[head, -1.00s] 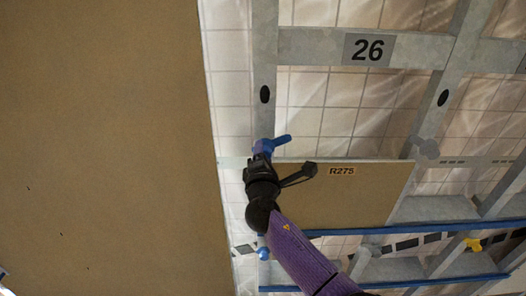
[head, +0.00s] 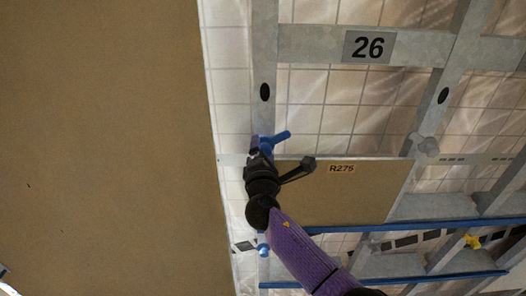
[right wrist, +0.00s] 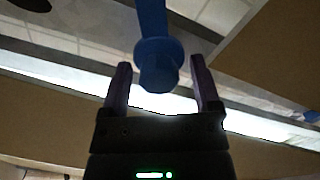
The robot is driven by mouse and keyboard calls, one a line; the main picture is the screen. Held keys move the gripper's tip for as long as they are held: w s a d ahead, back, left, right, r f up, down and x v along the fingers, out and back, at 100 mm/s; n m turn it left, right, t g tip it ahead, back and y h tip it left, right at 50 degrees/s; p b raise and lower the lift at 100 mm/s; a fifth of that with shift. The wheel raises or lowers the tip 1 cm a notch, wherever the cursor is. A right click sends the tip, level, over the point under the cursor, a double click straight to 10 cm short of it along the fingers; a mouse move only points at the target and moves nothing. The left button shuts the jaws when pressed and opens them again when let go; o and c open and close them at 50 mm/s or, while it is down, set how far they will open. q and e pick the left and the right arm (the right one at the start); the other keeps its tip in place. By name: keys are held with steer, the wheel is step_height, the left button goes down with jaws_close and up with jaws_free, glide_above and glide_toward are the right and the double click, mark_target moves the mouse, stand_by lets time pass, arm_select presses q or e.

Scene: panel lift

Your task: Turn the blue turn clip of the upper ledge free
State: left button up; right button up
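The blue turn clip (head: 277,139) sits on the grey upright at the upper left corner of the small brown panel marked R275 (head: 335,195). Its handle points to the right and slightly up in the head view. My right gripper (head: 260,152) is right below and against it in that view. In the right wrist view, the blue clip (right wrist: 158,62) stands between the two open fingers of my right gripper (right wrist: 160,88), with a gap visible on each side. My left gripper is not in view.
A large brown panel (head: 105,150) fills the left side. A second blue clip (head: 263,248) shows beneath my right arm. Two blue-edged ledges (head: 420,225) run at lower right, with a yellow clip (head: 472,241) between them. A grey clip (head: 427,146) sits right of the small panel.

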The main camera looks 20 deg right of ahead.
steer(key=v, duration=1)
